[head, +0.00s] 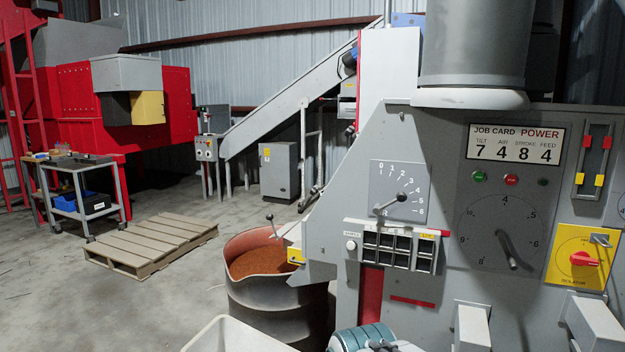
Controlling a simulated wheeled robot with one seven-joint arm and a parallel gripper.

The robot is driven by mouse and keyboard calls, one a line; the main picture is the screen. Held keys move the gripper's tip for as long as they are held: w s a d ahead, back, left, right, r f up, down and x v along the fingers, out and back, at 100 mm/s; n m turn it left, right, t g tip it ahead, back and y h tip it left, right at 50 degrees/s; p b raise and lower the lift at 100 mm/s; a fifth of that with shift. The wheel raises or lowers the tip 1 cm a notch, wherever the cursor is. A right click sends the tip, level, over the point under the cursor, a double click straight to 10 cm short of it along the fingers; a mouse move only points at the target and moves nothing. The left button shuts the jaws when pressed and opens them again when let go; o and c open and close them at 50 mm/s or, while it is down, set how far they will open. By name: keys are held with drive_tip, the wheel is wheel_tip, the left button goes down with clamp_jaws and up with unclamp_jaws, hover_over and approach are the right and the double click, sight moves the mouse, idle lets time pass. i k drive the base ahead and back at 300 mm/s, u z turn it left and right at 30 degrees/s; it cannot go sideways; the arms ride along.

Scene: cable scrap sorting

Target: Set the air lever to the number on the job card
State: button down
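The job card (515,144) on the grey machine reads TILT 7, AIR 4, STROKE 8, FEED 4. A quadrant plate (385,180) marked 0 to 6 carries a short lever with a dark knob (401,196). The lever leans up and right, roughly toward 4; the slanted view hides its exact setting. A larger round dial (480,225) on the right has a pointer toward its lower right. No label naming either control as air is readable. My gripper is not in view.
A yellow isolator (580,257) with a red knob is at right. A rust-filled drum (265,300) and a pale bin (235,338) stand at lower left. A pallet (153,243) lies on open floor.

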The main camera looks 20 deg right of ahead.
sight(401, 197)
drive_tip(key=u, duration=0.25)
drive_tip(key=i, duration=0.7)
drive_tip(key=z, duration=0.75)
drive_tip(key=i, duration=0.75)
drive_tip(key=z, duration=0.75)
